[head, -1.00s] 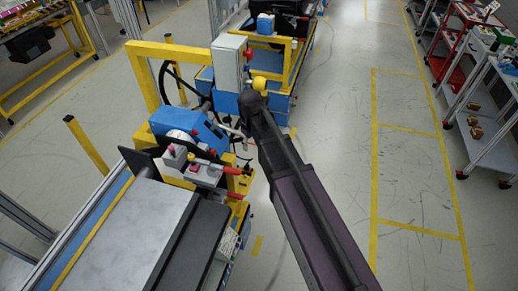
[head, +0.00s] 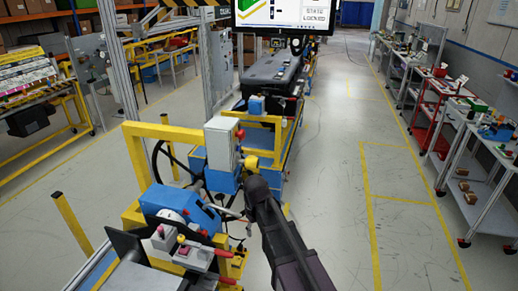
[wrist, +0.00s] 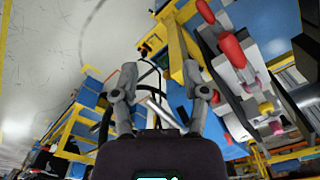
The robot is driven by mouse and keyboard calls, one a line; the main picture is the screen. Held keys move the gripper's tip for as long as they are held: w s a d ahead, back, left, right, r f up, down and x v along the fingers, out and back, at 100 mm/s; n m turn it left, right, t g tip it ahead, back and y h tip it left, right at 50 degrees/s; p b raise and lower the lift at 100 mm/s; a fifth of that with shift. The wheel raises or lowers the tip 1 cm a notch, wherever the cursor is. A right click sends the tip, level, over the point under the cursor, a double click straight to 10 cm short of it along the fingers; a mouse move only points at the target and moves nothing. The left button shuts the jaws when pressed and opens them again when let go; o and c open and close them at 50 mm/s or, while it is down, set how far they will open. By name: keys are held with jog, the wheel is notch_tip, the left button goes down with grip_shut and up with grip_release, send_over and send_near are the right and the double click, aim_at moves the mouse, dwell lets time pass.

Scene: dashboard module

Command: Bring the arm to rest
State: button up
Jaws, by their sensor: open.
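My arm (head: 290,245) reaches forward from the bottom of the head view, right of the blue and yellow workstation. My gripper shows in the wrist view (wrist: 165,92), with its two grey fingers apart and nothing between them. In the head view the fingers are hidden behind the dark wrist. Beyond the fingers in the wrist view are blue and yellow machine parts and a metal rod (wrist: 160,112). I cannot tell how far the rod is from the fingers.
A clamp fixture with red handles (head: 190,252) stands left of my arm; its red handle is close in the wrist view (wrist: 233,48). A grey box (head: 222,142) and a black dashboard module (head: 272,75) stand ahead. Open floor (head: 340,195) lies right, before the shelves (head: 487,165).

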jog(key=s+d+f+m+b, duration=0.3)
jog(key=s+d+f, duration=0.1)
jog(key=d, duration=0.6)
jog(key=s+d+f+m+b, duration=0.4)
jog(key=s+d, duration=0.2)
jog(key=d, duration=0.4)
jog(key=shift+b, duration=0.3)
jog(key=shift+s+a, duration=0.1)
jog(key=shift+s, duration=0.1)
